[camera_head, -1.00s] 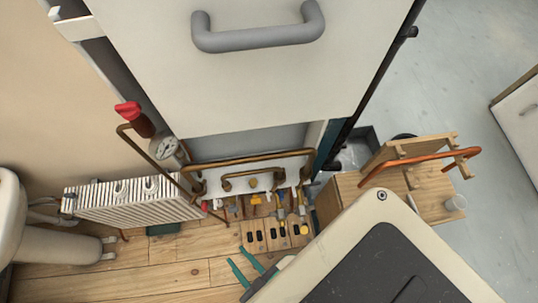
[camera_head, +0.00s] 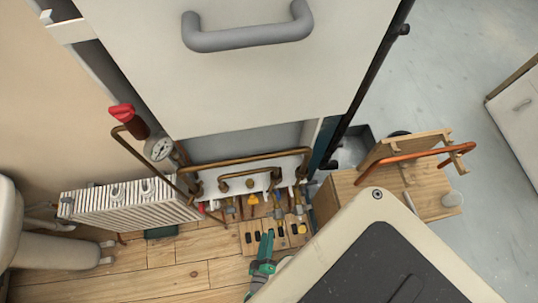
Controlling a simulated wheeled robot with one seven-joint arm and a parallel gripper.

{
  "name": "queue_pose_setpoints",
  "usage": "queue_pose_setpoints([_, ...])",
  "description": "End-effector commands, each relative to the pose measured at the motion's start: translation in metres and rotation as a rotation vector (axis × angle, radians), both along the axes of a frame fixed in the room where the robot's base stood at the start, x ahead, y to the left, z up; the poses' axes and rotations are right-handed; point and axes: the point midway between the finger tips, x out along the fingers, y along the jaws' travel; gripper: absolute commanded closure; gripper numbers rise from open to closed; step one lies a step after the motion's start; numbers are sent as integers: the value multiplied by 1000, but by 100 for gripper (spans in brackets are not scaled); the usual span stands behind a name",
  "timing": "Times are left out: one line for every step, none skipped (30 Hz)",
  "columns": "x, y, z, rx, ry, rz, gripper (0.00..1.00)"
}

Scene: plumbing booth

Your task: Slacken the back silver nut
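The pipework with valves and fittings (camera_head: 252,200) sits low under the white boiler-like casing. Its fittings are small here, and I cannot single out the back silver nut. My gripper (camera_head: 267,238) has teal fingers pointing up the picture, just below the pipework and over the front of the wooden block with black slots (camera_head: 248,238). The fingers appear close together, side by side. I cannot tell whether they are shut or seen edge-on. Nothing is visibly held, and no contact with a fitting can be made out.
Copper pipes (camera_head: 245,162) run across above the fittings. A white radiator (camera_head: 130,205) and a gauge (camera_head: 159,148) stand left. A wooden stand with a copper pipe (camera_head: 415,155) is at right. The large white casing (camera_head: 240,80) hangs above.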

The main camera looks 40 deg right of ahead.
Motion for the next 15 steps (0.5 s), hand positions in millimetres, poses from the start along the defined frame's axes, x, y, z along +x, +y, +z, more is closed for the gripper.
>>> queue_pose_setpoints([4, 1, 2, -13, -19, 7, 70])
queue_pose_setpoints([6, 1, 4, -21, -27, 9, 70])
queue_pose_setpoints([8, 1, 5, -27, -35, 12, 70])
queue_pose_setpoints([10, 0, 5, -29, -40, 12, 70])
queue_pose_setpoints([11, -2, 5, -30, -42, 13, 70])
queue_pose_setpoints([14, -4, 4, -31, -43, 13, 70])
queue_pose_setpoints([16, -7, 4, -30, -42, 13, 70])
queue_pose_setpoints([18, -10, 3, -29, -41, 12, 70])
queue_pose_setpoints([21, -15, 2, -30, -42, 12, 70])
queue_pose_setpoints([24, -18, 0, -30, -40, 13, 70])
queue_pose_setpoints([28, -22, -1, -30, -40, 13, 70])
queue_pose_setpoints([32, -28, -2, -30, -41, 11, 70])
queue_pose_setpoints([36, -32, -4, -29, -40, 11, 70])
queue_pose_setpoints([39, -36, -5, -29, -39, 11, 70])
queue_pose_setpoints([44, -42, -6, -29, -39, 11, 70])
